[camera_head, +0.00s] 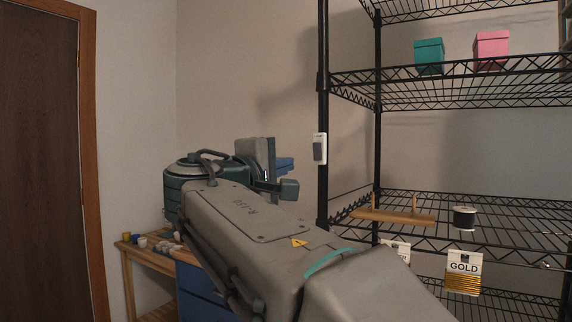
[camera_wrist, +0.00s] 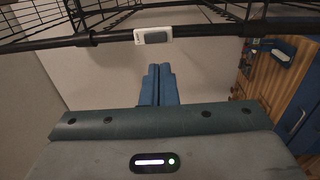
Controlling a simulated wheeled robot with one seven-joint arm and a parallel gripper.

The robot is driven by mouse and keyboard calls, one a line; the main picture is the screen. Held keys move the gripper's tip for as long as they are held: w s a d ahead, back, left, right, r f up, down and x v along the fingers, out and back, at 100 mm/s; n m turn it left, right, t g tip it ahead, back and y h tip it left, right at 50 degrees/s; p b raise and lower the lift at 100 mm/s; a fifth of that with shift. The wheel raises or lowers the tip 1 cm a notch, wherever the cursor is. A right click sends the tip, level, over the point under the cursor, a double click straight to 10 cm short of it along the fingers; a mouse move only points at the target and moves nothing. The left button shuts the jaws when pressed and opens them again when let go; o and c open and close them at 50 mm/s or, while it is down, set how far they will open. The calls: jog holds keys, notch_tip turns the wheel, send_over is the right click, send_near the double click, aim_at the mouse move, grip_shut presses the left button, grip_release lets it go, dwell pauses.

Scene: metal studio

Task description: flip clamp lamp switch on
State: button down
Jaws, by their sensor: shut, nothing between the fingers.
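A small white switch box with a dark grey rocker (camera_head: 320,149) is fixed to the black front post of the wire shelf. It also shows in the wrist view (camera_wrist: 153,36), near the top, on the dark post that runs across the picture. I cannot tell whether the rocker is on or off. No lamp can be made out. My gripper (camera_wrist: 158,67) has blue fingers closed together and empty. The fingertips point toward the switch and appear apart from it. In the head view, my arm hides most of the gripper; a bit of blue finger (camera_head: 285,163) shows left of the post.
The black wire shelf (camera_head: 450,94) fills the right side. It holds a teal box (camera_head: 429,54), a pink box (camera_head: 491,47), a wooden rack (camera_head: 393,215) and a black spool (camera_head: 464,217). A wooden bench (camera_head: 150,259) with small jars stands lower left, near a brown door (camera_head: 38,160).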

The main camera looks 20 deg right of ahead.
jog(key=shift+v, duration=1.15)
jog(key=s+d+f+m+g+y+p, duration=0.1)
jog(key=s+f+g+y+p, duration=0.3)
jog(key=f, duration=0.5)
jog(key=s+d+f+m+g+y+p, duration=0.1)
jog(key=s+f+y+p, duration=0.1)
jog(key=f+y+p, duration=0.35)
jog(key=s+a+f+m+g+y+p, duration=0.3)
jog(key=s+a+f+m+y+p, duration=0.2)
jog(key=s+f, duration=0.6)
notch_tip(320, 180, down, 2)
jog(key=shift+s+a+f+m+g+y+p, duration=0.15)
jog(key=shift+a+m+g+y+p, duration=0.2)
jog(key=shift+a+p, duration=0.8)
jog(key=shift+d, duration=0.1)
